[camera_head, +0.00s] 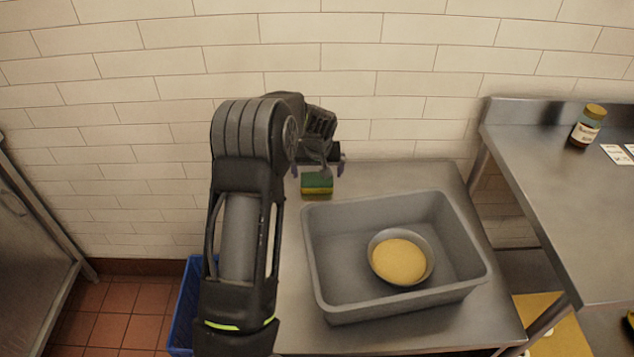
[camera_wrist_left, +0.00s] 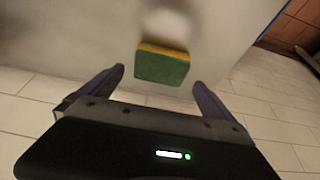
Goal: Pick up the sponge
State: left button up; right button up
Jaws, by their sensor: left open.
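A green and yellow sponge (camera_head: 317,183) sits on the steel table (camera_head: 385,178) near its back edge, behind the grey bin. My left gripper (camera_head: 318,171) is just above and around the sponge in the head view, with its fingers apart. In the left wrist view the sponge (camera_wrist_left: 162,65) shows its green face and a yellow edge, beyond and between the two open purple fingertips (camera_wrist_left: 159,78). Nothing is between the fingers' pads. My right gripper does not show in either view.
A grey bin (camera_head: 318,262) stands on the table in front of the sponge and holds a round pan (camera_head: 376,262) with something yellow in it. A higher steel counter (camera_head: 545,190) with a jar (camera_head: 588,125) is at the right. A tiled wall (camera_head: 160,105) is close behind. A blue container (camera_head: 185,310) is at lower left.

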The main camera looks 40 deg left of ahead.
aim_at(317, 179)
pick_arm(q)
jog(key=p+x, duration=0.1)
jog(key=x, duration=0.3)
jog(key=shift+w+a+f, duration=0.1)
jog(key=shift+f, duration=0.1)
jog(key=shift+c, duration=0.6)
jog(key=c, duration=1)
